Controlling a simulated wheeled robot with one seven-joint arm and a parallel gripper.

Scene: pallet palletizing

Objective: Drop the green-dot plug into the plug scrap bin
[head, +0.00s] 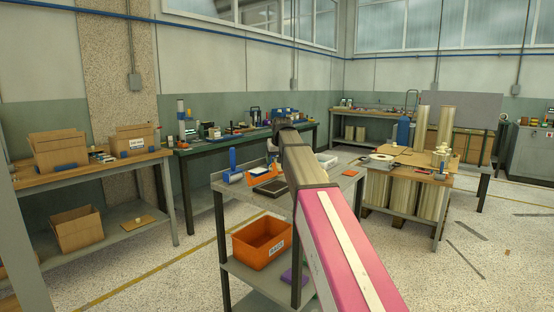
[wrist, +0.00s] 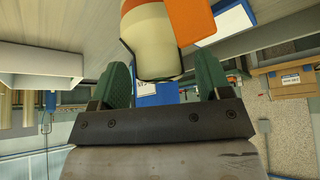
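I cannot make out a green-dot plug in either view. An orange bin (head: 262,242) with a small white label, too small to read, stands on the lower shelf of the grey bench; I cannot tell if it is the plug scrap bin. My gripper shows in the wrist view (wrist: 163,85), with its two green fingers set wide apart. A cream rounded object (wrist: 152,42) with an orange part shows between and above the fingers, with a gap at the right finger. In the head view my arm reaches over the bench, and its end is largely hidden behind its own links.
The grey bench top (head: 222,183) holds a blue upright tool (head: 232,168), small orange trays (head: 262,173) and a dark tray (head: 270,188). Cardboard boxes (head: 58,152) stand on the left table. A wooden table (head: 410,168) with tall rolls stands at right. Floor is open at far right.

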